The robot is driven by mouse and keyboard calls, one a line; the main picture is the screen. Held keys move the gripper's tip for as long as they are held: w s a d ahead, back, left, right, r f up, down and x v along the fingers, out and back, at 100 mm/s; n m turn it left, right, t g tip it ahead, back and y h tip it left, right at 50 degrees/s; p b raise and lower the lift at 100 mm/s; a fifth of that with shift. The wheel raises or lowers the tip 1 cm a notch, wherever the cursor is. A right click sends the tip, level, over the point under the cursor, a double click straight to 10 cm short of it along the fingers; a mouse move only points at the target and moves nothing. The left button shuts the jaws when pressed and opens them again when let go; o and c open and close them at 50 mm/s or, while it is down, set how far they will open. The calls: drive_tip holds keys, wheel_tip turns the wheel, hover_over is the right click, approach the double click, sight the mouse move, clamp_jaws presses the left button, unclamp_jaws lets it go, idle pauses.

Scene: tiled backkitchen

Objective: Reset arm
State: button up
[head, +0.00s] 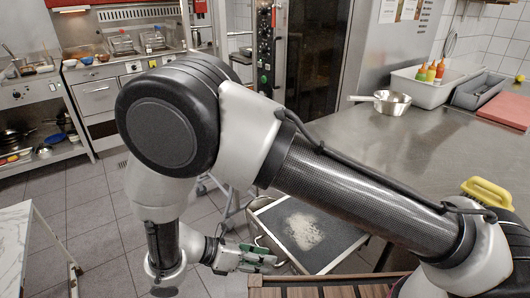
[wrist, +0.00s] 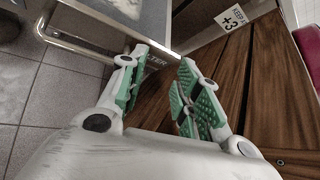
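My gripper (head: 258,258) hangs low in the middle of the head view, below my folded arm and beside a dark-topped unit with white powder on it. In the wrist view my gripper (wrist: 160,88) shows two green-padded fingers standing apart, with nothing between them. The fingers point toward a metal edge with a rail and wooden slats (wrist: 235,75). My arm crosses the head view from the lower right to the centre and hides part of the steel counter.
The powder-covered dark surface (head: 268,215) is right of my gripper. The steel counter (head: 440,150) holds a pan (head: 392,103), a bin with sauce bottles (head: 420,92) and a red board (head: 508,110). A pale tabletop (head: 14,245) stands at left. Tiled floor (head: 100,240) lies open between.

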drive_tip(key=w+d+r+m+g+y, duration=0.2)
drive_tip(key=w+d+r+m+y, duration=0.15)
drive_tip(key=d+r+m, duration=0.5)
drive_tip(key=w+d+r+m+g+y, duration=0.2)
drive_tip(key=d+r+m+y, duration=0.3)
drive_tip(key=r, duration=0.7)
drive_tip(key=s+d+r+m+t+y, duration=0.1)
drive_tip(key=s+d+r+m+t, duration=0.2)
drive_tip(key=d, duration=0.9)
drive_tip(key=s+d+r+m+t+y, duration=0.2)
drive_tip(key=s+d+r+m+t, duration=0.1)
drive_tip(key=d+r+m, duration=0.6)
drive_tip(key=s+d+r, duration=0.1)
drive_tip(key=d+r, duration=0.2)
drive_tip(key=r, duration=0.1)
drive_tip(key=shift+s+r+m, duration=0.2)
drive_tip(key=shift+r+m, duration=0.05)
drive_tip(key=shift+m, duration=0.1)
